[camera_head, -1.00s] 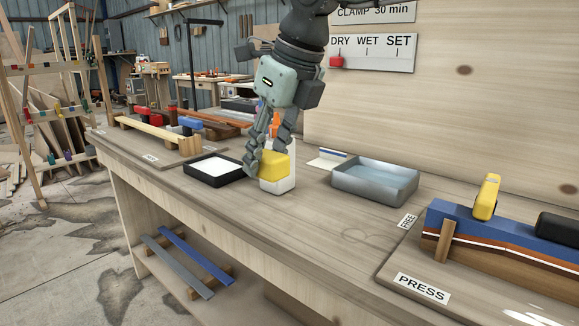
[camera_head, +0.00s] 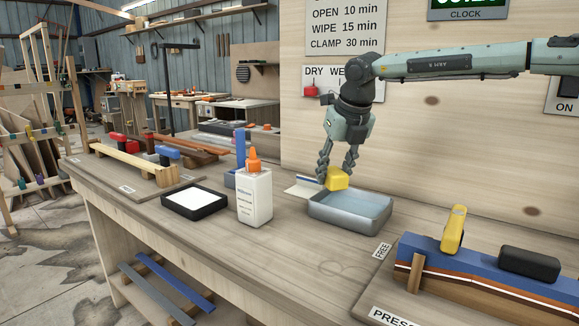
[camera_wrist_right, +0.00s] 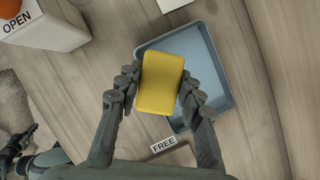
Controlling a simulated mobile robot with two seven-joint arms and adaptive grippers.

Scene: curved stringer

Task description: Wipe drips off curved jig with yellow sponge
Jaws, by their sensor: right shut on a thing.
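The yellow sponge (camera_head: 337,178) is held in my right gripper (camera_head: 337,172), above the left back part of the grey metal tray (camera_head: 350,215). In the right wrist view the sponge (camera_wrist_right: 160,82) sits between both fingers of my right gripper (camera_wrist_right: 155,92), with the tray (camera_wrist_right: 222,95) beneath it. A curved jig (camera_head: 470,270) with blue, brown and white layers lies at the right front of the bench. A yellow clamp-like piece (camera_head: 453,230) and a black block (camera_head: 528,263) are on it. I see no drips clearly.
A white glue bottle (camera_head: 255,197) with an orange cap stands left of the tray. A black tray with a white inside (camera_head: 194,203) is farther left. Wooden strips with clamps (camera_head: 130,165) lie at the far left.

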